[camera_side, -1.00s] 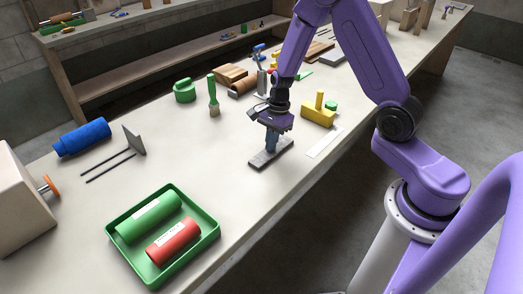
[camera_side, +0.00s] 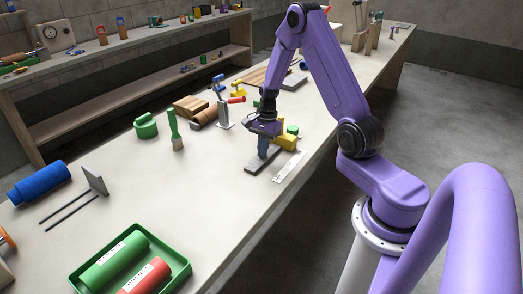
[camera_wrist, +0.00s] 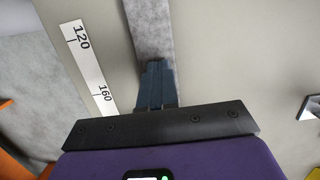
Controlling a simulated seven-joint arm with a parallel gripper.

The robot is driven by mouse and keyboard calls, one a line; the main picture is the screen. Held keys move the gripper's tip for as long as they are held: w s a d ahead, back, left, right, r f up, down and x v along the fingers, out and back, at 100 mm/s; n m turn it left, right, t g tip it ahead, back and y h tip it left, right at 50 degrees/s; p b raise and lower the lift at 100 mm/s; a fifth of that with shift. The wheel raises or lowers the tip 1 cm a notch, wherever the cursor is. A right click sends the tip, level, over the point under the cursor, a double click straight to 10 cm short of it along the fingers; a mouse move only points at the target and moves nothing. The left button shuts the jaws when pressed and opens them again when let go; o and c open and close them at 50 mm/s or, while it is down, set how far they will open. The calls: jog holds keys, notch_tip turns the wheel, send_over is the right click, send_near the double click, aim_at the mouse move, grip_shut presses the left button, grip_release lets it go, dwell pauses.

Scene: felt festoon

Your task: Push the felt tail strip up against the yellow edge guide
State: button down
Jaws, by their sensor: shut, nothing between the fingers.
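The grey felt tail strip (camera_side: 257,164) lies flat on the bench. My gripper (camera_side: 263,152) is shut, pointing down with its fingertips at the strip. In the wrist view the strip (camera_wrist: 149,28) runs away from the closed fingertips (camera_wrist: 156,88), which hide its near part. A yellow block (camera_side: 287,143), seemingly the edge guide, stands just beyond the strip's far end in the side view. My gripper partly covers it. I cannot tell whether strip and guide touch.
A white ruler (camera_side: 289,167) lies right of the strip; the wrist view shows its marks (camera_wrist: 87,62). The bench between is clear.

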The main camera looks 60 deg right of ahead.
aim_at(269, 151)
jog(key=shift+s+d+r, duration=0.15)
jog(key=shift+d+r, duration=0.25)
jog(key=shift+r, duration=0.25)
notch_tip(269, 151, up, 15)
jog(key=d, duration=0.3)
jog(key=s+a+r+n, duration=0.1)
jog(key=s+a+n, duration=0.2)
jog(key=a+n, duration=0.3)
jog(key=s+a+r+n+h, duration=0.15)
jog(key=a+n, duration=0.25)
jog(key=a, duration=0.4)
jog(key=s+a+n, duration=0.3)
jog(key=a+n, duration=0.2)
jog(key=a, duration=0.1)
jog(key=s+a+n, duration=0.2)
jog(key=s+n, duration=0.5)
jog(key=s, duration=0.2)
jog(key=s+a+f+n, duration=0.1)
jog(key=s+a+n, duration=0.2)
jog(key=s+n, duration=0.5)
jog(key=shift+s+a+f, duration=0.15)
jog(key=shift+s+a, duration=0.1)
jog(key=shift+s, duration=0.95)
